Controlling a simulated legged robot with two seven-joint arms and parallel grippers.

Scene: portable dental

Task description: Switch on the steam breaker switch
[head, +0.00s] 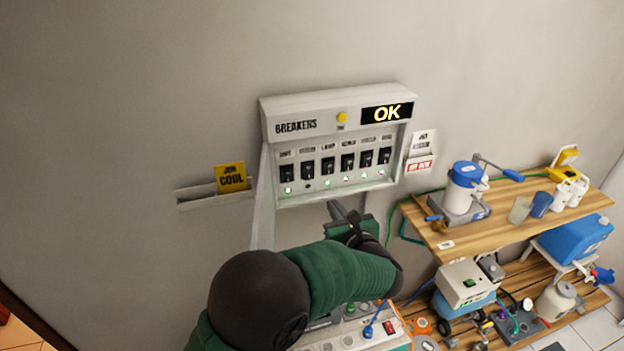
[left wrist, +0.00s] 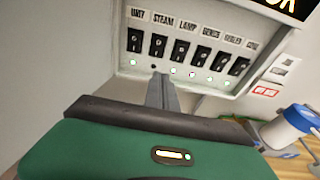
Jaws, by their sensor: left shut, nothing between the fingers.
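The breaker box (head: 335,140) is on the wall, with a row of black switches under printed labels. The steam switch (head: 308,170) is second from left; in the left wrist view it sits under the STEAM label (left wrist: 157,46). The small lamp below it (left wrist: 153,67) is dark, while the lamps under the other switches are green. My left gripper (head: 335,208) is just below the box in the head view. In the left wrist view its shut fingertips (left wrist: 160,80) point up at the panel's lower edge, below the steam switch, and hold nothing. My right gripper is out of view.
The box's display (head: 387,113) reads OK, beside a yellow button (head: 342,117). A yellow card (head: 231,178) sits in a wall holder at the left. A wooden shelf (head: 440,240) with dental equipment stands at the right. The wall around the box is mostly clear.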

